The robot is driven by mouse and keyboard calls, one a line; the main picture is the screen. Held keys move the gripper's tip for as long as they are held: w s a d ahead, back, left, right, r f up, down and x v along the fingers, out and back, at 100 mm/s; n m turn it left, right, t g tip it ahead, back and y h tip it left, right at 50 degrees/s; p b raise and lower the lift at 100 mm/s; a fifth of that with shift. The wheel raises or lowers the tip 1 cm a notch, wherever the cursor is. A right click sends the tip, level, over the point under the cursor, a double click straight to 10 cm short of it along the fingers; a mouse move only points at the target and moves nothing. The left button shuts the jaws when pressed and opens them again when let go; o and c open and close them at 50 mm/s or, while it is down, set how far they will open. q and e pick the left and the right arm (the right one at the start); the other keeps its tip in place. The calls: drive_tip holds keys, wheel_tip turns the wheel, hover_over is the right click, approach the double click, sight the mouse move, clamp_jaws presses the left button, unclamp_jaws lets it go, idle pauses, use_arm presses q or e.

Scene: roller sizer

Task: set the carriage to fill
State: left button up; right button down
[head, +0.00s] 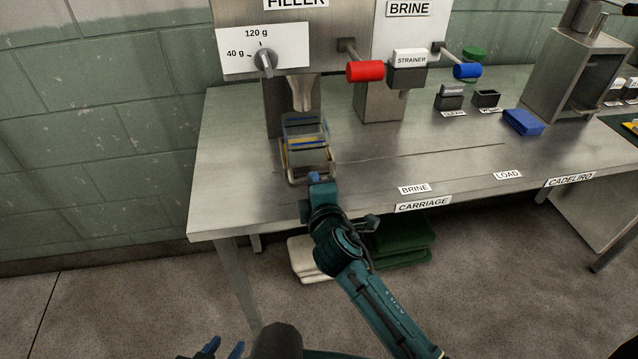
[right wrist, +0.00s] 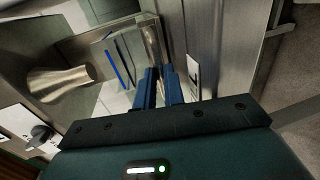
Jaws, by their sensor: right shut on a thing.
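The carriage (head: 303,150) is a small clear-walled frame with blue and yellow bands. It stands at the left part of the steel bench, just in front of and below the filler nozzle (head: 301,92). My right gripper (head: 316,178) is shut on the carriage's front handle. In the right wrist view the blue fingers (right wrist: 158,80) close at the metal handle bar, with the carriage (right wrist: 122,60) and the nozzle (right wrist: 60,83) beyond. My left gripper (head: 224,347) is low at the bottom edge, its blue fingertips apart, away from the bench. No fill label shows.
BRINE (head: 414,188) and LOAD (head: 507,174) labels lie along the slot to the right, above the CARRIAGE label (head: 423,204). A red-handled lever (head: 365,71) and a strainer (head: 408,70) stand behind. The bench middle is clear.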

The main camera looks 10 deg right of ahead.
drive_tip(key=shift+a, duration=0.35)
use_arm(q)
drive_tip(key=shift+a, duration=0.3)
drive_tip(key=shift+r, duration=0.2)
use_arm(e)
drive_tip(key=shift+a, duration=0.1)
drive_tip(key=c, duration=1.8)
unclamp_jaws()
use_arm(q)
drive_tip(key=shift+a, duration=0.1)
use_arm(e)
drive_tip(key=shift+o, duration=0.2)
